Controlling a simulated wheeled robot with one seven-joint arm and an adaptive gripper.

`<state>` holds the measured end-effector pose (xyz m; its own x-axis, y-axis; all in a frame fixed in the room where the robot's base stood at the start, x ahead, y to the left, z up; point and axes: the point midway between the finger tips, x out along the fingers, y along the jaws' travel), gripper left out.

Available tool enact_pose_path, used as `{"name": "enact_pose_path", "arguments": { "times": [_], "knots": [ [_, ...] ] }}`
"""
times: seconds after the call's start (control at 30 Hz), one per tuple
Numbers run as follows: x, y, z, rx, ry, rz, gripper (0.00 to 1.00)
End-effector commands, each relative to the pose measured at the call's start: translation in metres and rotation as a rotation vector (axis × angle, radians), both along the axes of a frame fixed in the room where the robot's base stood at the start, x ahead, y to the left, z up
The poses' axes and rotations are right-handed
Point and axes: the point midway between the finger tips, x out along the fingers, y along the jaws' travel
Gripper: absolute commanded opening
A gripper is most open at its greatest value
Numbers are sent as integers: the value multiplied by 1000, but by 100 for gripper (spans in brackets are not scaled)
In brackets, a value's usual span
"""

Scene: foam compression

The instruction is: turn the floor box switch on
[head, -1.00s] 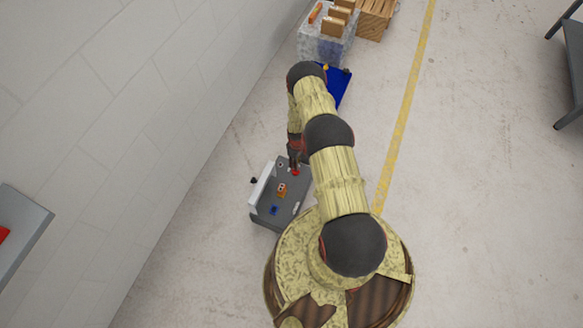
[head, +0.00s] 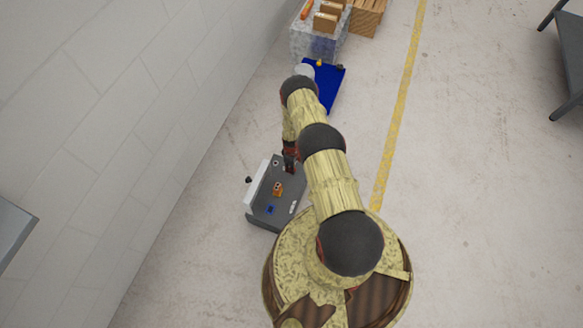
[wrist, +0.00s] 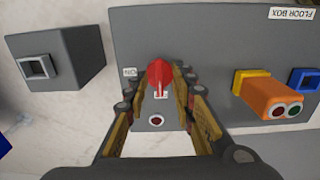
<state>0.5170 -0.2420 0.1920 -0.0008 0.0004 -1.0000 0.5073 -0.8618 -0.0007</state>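The grey floor box (head: 262,211) stands on the floor left of my base. Its red switch knob (wrist: 160,75) shows in the wrist view, with a pale mark at its lower end. An "ON" label (wrist: 130,72) is left of the knob, and a dark red round lamp (wrist: 156,120) is below it. My gripper (wrist: 161,88) has one finger on each side of the knob, very close to it. Whether the fingers press on it cannot be told. In the head view my gripper (head: 290,166) is over the far end of the box and hides the knob.
An orange connector (wrist: 275,98) with two round buttons, on a yellow socket, sits on the box right of my gripper, beside a blue socket (wrist: 303,80). A blue mat (head: 330,88) lies beyond; the wall is left.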

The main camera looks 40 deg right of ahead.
Motion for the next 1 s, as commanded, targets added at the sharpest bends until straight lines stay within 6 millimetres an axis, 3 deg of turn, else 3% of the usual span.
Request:
{"name": "enact_pose_path", "arguments": {
  "times": [0.2,0.63,1.0],
  "knots": [
    [1,0,1,-1,-1,0,24],
    [1,0,1,0,0,0,0],
    [0,0,1,0,0,-1,0]
  ]
}}
